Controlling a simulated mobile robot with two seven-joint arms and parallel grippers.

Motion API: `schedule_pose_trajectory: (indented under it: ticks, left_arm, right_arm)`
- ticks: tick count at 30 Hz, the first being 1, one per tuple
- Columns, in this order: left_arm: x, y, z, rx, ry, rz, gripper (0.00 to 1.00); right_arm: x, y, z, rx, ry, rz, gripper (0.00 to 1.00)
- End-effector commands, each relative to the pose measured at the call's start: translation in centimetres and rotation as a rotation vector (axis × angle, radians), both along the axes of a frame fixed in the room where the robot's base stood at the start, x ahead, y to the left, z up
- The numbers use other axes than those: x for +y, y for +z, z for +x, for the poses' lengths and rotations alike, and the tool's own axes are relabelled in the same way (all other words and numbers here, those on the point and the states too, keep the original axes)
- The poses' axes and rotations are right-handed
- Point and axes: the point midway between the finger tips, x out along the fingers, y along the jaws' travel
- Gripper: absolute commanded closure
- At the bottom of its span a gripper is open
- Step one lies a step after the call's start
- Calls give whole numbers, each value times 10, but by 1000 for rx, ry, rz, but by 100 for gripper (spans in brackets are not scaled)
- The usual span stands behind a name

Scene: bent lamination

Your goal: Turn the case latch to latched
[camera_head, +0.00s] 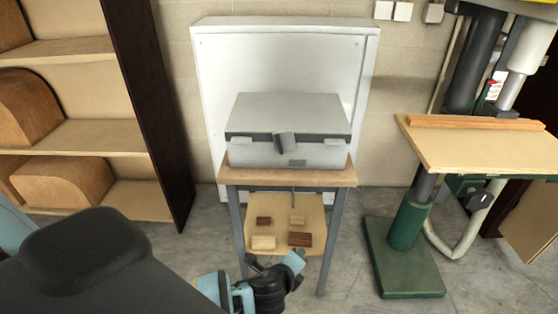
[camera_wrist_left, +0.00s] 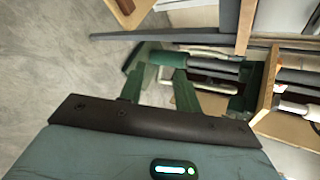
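A light grey case (camera_head: 290,112) stands on a small wooden-topped table. A dark band runs along its upper front. The case latch (camera_head: 285,145) is a small dark grey block at the middle of that band, slightly tilted. A small grey plate (camera_head: 297,163) sits below it on the case front. My left gripper (camera_head: 275,268) is low in front of the table, well below and apart from the latch. In the left wrist view its two fingers (camera_wrist_left: 160,82) stand apart with nothing visible between them. My right gripper is not in view.
The table (camera_head: 340,178) has a lower shelf (camera_head: 282,218) with several small wood blocks. A white panel (camera_head: 215,80) stands behind. A shelving unit (camera_head: 150,90) is at left, and a green-based machine (camera_head: 405,260) with a wooden top at right.

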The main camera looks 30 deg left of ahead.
Motion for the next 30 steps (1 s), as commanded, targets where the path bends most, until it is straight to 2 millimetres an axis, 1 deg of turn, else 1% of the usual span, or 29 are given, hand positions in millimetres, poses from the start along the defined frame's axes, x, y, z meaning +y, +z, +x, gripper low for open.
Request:
schedule_pose_trajectory:
  ticks: [1, 2, 3, 5, 6, 9, 12, 15, 19, 25, 30]
  left_arm:
    - [16, 21, 24, -42, -22, 137, 67]
    - [25, 33, 35, -61, -31, 216, 67]
    - [37, 48, 48, -85, -37, 321, 67]
    - [55, 74, 67, -117, -37, 474, 67]
    - [67, 91, 78, -135, -31, 571, 67]
    - [94, 130, 98, -170, -4, 777, 67]
    - [114, 162, 110, -189, 31, 928, 67]
    - [126, 182, 116, -197, 58, 1019, 67]
    - [133, 193, 118, -199, 76, 1067, 67]
    - [134, 193, 121, -199, 76, 1069, 67]
    - [144, 193, 136, -199, 77, 1070, 67]
  right_arm:
    - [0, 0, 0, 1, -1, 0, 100]
    - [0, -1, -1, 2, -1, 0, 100]
    - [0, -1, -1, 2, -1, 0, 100]
    - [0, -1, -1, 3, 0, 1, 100]
    - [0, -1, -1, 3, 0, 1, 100]
    - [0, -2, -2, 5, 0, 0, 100]
    - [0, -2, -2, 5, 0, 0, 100]
    - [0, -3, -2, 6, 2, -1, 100]
    - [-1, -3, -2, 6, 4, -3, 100]
    - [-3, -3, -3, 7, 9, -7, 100]
    - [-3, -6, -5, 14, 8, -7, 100]
